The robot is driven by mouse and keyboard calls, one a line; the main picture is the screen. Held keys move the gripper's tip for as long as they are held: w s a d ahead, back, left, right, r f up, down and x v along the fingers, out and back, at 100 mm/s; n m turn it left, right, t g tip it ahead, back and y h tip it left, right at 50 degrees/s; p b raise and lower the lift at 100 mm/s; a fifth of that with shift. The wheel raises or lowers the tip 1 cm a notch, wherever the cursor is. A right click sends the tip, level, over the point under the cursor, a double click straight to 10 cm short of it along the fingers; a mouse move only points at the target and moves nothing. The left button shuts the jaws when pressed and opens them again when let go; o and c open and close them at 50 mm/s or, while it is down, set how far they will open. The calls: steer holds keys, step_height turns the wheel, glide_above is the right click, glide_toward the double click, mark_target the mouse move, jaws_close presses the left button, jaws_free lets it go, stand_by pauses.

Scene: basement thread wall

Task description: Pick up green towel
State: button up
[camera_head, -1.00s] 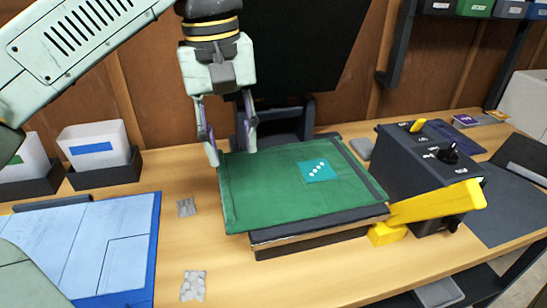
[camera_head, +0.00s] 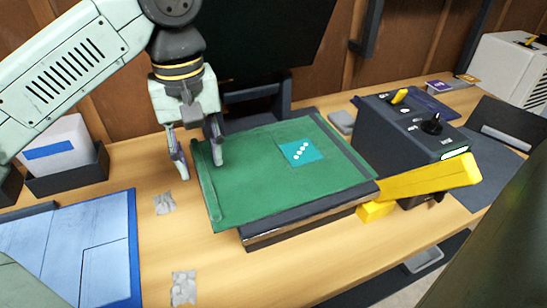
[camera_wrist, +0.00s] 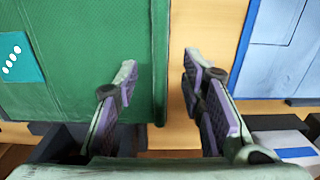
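The green towel (camera_head: 265,180) lies flat on a dark box-like stand (camera_head: 300,228) in the middle of the table. It has a teal patch with white dots. My gripper (camera_head: 200,170) is open at the towel's left edge, pointing down. In the head view one finger is over the towel near its back left corner and the other is out past the edge. In the wrist view the towel (camera_wrist: 85,65) fills the left, and its edge runs between the open fingers of my gripper (camera_wrist: 165,95). I cannot tell whether a finger touches the towel.
A blue panel (camera_head: 75,235) lies at the left, with two grey crumpled pieces (camera_head: 165,204) between it and the towel. A dark control box (camera_head: 405,135) and a yellow part (camera_head: 430,191) stand right of the towel. White bins in dark trays (camera_head: 65,178) stand at the back left.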

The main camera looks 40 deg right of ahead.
steer(key=shift+f, duration=1.2)
steer(key=shift+c, duration=0.6)
jaws_close()
